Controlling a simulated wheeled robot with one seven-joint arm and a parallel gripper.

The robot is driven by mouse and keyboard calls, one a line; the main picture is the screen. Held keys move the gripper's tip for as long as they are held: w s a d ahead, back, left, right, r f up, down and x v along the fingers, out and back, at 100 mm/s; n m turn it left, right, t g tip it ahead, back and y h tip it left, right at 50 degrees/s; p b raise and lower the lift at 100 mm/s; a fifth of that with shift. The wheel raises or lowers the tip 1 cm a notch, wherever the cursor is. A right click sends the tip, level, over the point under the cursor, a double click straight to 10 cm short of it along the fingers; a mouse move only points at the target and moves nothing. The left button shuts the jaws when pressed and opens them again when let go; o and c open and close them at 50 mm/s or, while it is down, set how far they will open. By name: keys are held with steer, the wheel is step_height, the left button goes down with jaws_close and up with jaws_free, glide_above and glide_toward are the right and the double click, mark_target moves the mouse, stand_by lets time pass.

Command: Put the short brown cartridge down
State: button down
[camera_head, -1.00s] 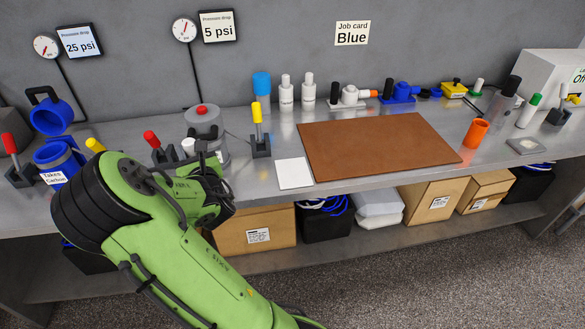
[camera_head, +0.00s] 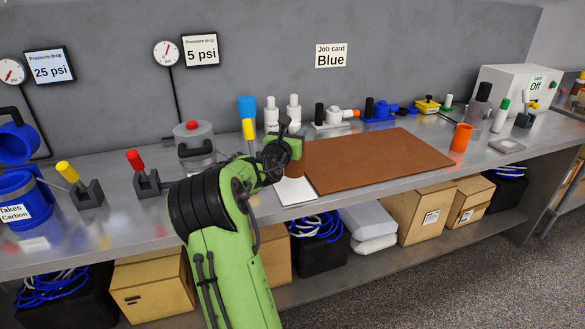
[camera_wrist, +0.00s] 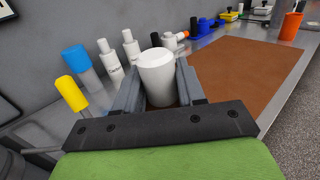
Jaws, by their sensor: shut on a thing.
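My gripper (camera_head: 287,155) is over the white card (camera_head: 297,192) at the left edge of the brown mat (camera_head: 380,160). In the wrist view its two grey fingers (camera_wrist: 158,82) are shut on a cylinder with a pale, whitish top (camera_wrist: 157,66). In the head view a short brown piece (camera_head: 294,169) shows below the gripper, just above or on the card; this appears to be the held short brown cartridge. It looks about upright. Whether its base touches the card is hidden.
A blue-capped cylinder (camera_head: 247,107), white bottles (camera_head: 293,113) and a yellow-handled part (camera_head: 249,129) stand close behind my gripper. A red-knobbed canister (camera_head: 193,143) is to the left. An orange cup (camera_head: 461,138) stands right of the mat, which is clear.

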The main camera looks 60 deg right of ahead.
step_height(320, 180, down, 5)
steer(key=shift+f+b, duration=0.15)
steer(key=shift+b, duration=0.8)
steer(key=c, duration=0.7)
jaws_free()
steer(key=shift+a, duration=0.1)
steer(key=shift+o, duration=0.2)
